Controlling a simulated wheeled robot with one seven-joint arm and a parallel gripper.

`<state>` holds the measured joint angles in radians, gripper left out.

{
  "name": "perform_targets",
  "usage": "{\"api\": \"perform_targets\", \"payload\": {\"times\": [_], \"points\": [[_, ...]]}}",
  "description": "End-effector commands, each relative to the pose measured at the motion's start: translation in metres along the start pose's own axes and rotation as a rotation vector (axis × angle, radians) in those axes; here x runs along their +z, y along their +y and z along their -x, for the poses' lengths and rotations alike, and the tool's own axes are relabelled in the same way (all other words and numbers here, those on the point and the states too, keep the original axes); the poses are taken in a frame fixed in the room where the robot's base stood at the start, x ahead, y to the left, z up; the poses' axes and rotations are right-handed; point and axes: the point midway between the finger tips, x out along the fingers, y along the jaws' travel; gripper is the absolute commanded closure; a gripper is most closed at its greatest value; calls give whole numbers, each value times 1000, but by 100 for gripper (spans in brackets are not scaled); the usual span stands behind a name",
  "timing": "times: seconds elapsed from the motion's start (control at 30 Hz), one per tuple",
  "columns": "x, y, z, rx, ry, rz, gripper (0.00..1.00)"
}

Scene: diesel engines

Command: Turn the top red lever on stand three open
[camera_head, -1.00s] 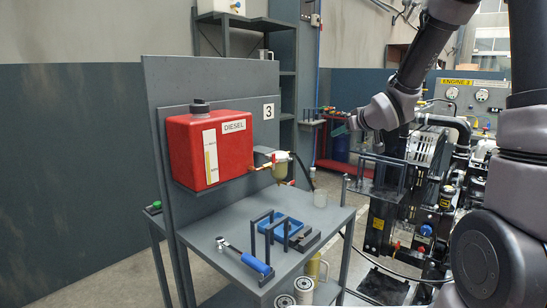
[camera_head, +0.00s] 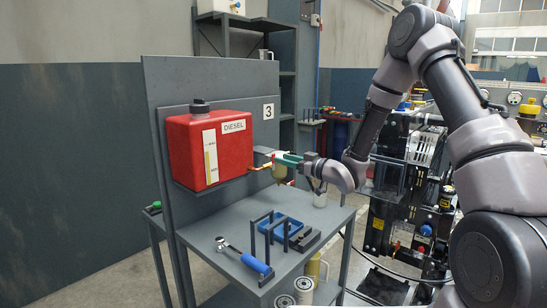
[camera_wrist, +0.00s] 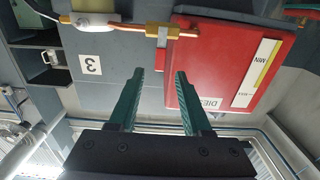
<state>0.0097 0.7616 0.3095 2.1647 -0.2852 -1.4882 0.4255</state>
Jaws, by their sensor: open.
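Stand three carries a red diesel tank (camera_head: 209,147) with a brass outlet pipe and valve (camera_wrist: 160,32) low on its side. A clear filter bowl (camera_head: 279,172) hangs beside the tank, partly behind my gripper. A small red piece (camera_head: 291,183) shows below the bowl. My gripper (camera_head: 280,158) is at the filter and outlet pipe. In the wrist view my gripper (camera_wrist: 158,75) is open and empty, its green fingers pointing toward the valve; contact cannot be told.
The grey stand table (camera_head: 213,274) below holds a blue tray (camera_head: 281,228), a rack and a blue-handled wrench (camera_head: 256,262). The "3" label (camera_head: 268,111) is on the back panel. A black engine (camera_head: 385,215) stands to the right.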

Motion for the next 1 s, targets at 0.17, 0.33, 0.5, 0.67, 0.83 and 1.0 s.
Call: {"api": "perform_targets", "payload": {"times": [0.17, 0.33, 0.5, 0.67, 0.83, 1.0], "points": [[0, -1, -32, -1, 1, 1, 51], [0, 0, -50, 0, 0, 0, 51], [0, 0, -56, 1, -1, 0, 51], [0, 0, -55, 1, -1, 0, 51], [0, 1, -55, 2, -1, 0, 100], [0, 0, -55, 1, -1, 0, 100]]}}
